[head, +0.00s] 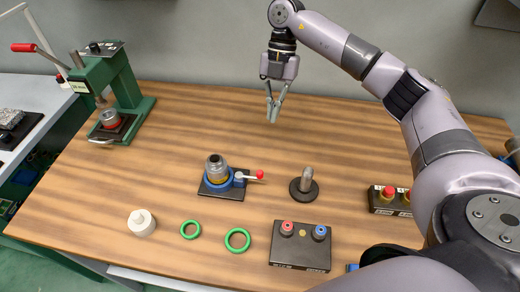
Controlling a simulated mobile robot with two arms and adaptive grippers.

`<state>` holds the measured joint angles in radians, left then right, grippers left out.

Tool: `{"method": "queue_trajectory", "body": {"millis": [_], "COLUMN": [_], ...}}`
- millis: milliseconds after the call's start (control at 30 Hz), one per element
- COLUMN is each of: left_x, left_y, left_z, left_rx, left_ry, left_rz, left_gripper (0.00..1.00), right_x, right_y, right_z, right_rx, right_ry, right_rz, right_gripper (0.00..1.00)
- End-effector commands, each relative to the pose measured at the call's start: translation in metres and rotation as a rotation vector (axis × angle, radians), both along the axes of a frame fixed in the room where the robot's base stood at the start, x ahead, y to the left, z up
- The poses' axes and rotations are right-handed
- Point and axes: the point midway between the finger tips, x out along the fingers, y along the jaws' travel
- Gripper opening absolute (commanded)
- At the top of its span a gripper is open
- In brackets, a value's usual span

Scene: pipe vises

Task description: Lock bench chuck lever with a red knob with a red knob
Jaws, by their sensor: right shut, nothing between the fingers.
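The bench chuck (216,184) stands on a dark square plate in the middle of the wooden table. It has a blue ring and a metal cylinder on top. My right gripper (272,118) hangs fingers down above the back of the table, behind and slightly right of the knob. It is shut and empty, apart from the chuck and lever. My left gripper is not in view.
A post on a round base (304,186) stands right of the lever. A button box (300,246), another button box (389,200), two green rings (237,240) and a white knob-like part (141,222) lie around. A green press (118,92) stands back left. The table's back middle is clear.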

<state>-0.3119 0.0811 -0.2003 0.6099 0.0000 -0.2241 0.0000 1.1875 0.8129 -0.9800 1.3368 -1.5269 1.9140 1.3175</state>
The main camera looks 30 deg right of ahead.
Motion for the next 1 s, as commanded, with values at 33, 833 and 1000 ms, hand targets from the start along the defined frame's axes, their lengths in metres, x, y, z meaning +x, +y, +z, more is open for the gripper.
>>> {"method": "queue_trajectory", "body": {"millis": [33,833,1000], "left_x": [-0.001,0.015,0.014], "left_y": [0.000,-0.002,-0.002], "left_z": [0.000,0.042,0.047], "left_rx": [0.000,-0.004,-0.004], "left_ry": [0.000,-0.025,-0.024], "left_rz": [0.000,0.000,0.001], "left_gripper": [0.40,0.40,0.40], "right_x": [0.000,-0.042,-0.051], "right_y": [0.000,0.043,0.053], "right_z": [0.000,-0.090,-0.092], "right_rx": [0.001,0.002,0.002], "right_ry": [0.001,0.000,-0.001], "right_rz": [0.000,0.004,0.000], "right_gripper": [0.00,0.00,0.00]}}
